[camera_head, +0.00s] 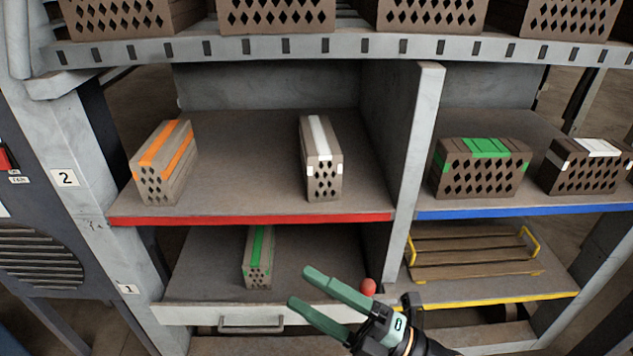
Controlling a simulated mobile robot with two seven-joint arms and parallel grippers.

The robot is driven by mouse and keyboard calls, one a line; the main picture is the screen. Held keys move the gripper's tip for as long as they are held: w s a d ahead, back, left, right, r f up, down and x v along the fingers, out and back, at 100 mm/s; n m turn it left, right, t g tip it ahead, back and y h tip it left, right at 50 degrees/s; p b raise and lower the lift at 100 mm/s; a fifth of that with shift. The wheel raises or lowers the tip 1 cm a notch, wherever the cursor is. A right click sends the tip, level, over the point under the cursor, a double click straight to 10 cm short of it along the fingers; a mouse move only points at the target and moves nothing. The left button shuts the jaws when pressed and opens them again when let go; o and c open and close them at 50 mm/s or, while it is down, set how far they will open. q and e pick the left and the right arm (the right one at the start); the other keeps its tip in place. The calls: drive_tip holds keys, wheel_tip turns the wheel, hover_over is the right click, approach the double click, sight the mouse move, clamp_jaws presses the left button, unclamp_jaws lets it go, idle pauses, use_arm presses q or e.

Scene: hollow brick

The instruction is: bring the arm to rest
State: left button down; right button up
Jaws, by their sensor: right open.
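My right gripper (312,294) is at the bottom centre, its two green fingers spread apart and empty. It is in front of the lower left shelf, near the white drawer front (228,315). No brick is between the fingers. My left gripper does not show. A brick with a green stripe (258,262) lies on the lower left shelf, left of and behind the fingers. On the red-edged shelf (250,219) are a brick with orange stripes (163,165) and a brick with white stripes (321,160).
The blue-edged shelf (520,212) holds a green-striped brick (482,167) and a white-marked brick (584,167). Below it sits a wooden rack with yellow handles (470,253). A grey upright (412,150) divides the bays. A small red ball-shaped thing (369,287) is beside my gripper. Several bricks line the top shelf.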

drive_tip(key=w+d+f+m+t+h, duration=0.2)
drive_tip(key=d+f+m+t+h, duration=0.35)
drive_tip(key=m, duration=0.45)
drive_tip(key=w+d+f+m+t+h, duration=0.2)
drive_tip(key=d+f+m+h, duration=0.3)
drive_tip(key=f+m+h, duration=0.3)
drive_tip(key=s+d+f+m+g+h+p, duration=0.2)
drive_tip(key=s+d+f+m+g+h, duration=0.15)
drive_tip(key=s+f+m+g, duration=0.75)
use_arm(q)
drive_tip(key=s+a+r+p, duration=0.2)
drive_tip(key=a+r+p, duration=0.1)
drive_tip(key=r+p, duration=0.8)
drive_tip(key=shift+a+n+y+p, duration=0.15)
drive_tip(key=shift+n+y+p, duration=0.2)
drive_tip(key=shift+p, duration=0.7)
use_arm(e)
drive_tip(key=s+d+r+n+t, duration=0.1)
drive_tip(key=s+d+r+t, duration=0.1)
drive_tip(key=r, duration=0.4)
drive_tip(key=shift+d+r+t, duration=0.3)
drive_tip(key=shift+d+t, duration=0.3)
drive_tip(key=shift+t, duration=0.35)
